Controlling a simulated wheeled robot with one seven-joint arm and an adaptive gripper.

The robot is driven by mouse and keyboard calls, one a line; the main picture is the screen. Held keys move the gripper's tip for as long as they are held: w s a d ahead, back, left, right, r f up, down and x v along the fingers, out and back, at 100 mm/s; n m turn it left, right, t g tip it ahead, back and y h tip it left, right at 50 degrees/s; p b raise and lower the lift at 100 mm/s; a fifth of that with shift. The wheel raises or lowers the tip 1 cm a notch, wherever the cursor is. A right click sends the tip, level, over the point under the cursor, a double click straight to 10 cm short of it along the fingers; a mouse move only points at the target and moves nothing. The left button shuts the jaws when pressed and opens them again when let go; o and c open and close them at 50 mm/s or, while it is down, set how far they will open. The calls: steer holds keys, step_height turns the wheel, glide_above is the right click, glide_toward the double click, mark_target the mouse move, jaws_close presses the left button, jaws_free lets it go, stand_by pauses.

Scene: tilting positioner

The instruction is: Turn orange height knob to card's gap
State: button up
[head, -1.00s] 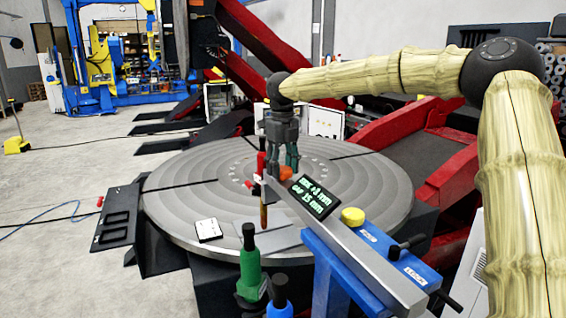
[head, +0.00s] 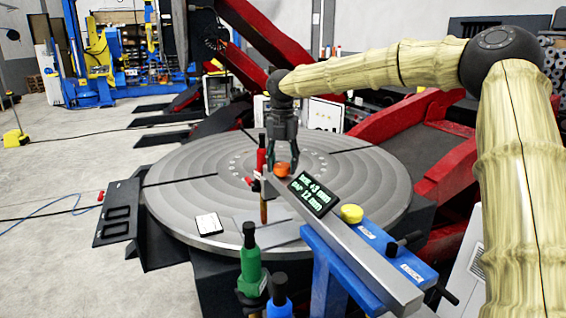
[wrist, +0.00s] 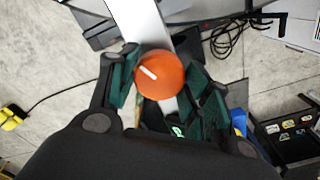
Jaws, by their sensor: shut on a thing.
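The orange knob (head: 282,170) sits at the far end of a long grey beam (head: 345,240). My gripper (head: 282,160) points down over it and is shut on it. In the wrist view the round orange knob (wrist: 160,76) with a white mark lies between the green finger pads (wrist: 162,82). A black display (head: 313,195) on the beam shows green text: the upper line seems to end in +3 mm, the lower reads GAP 12 mm. A small white card (head: 208,224) lies on the round table; its print is too small to read.
Red (head: 262,160), green (head: 251,265) and blue (head: 280,300) handled tools stand near the beam. The large grey turntable (head: 190,190) lies beneath. Red machine arms (head: 400,130) are behind.

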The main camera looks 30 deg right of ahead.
mark_target(284, 165)
steer(key=shift+r+m, duration=0.1)
steer(key=shift+m, duration=0.5)
steer(key=o, duration=1)
steer(key=shift+d, duration=0.1)
step_height(284, 165, up, 12)
stand_by(0.6)
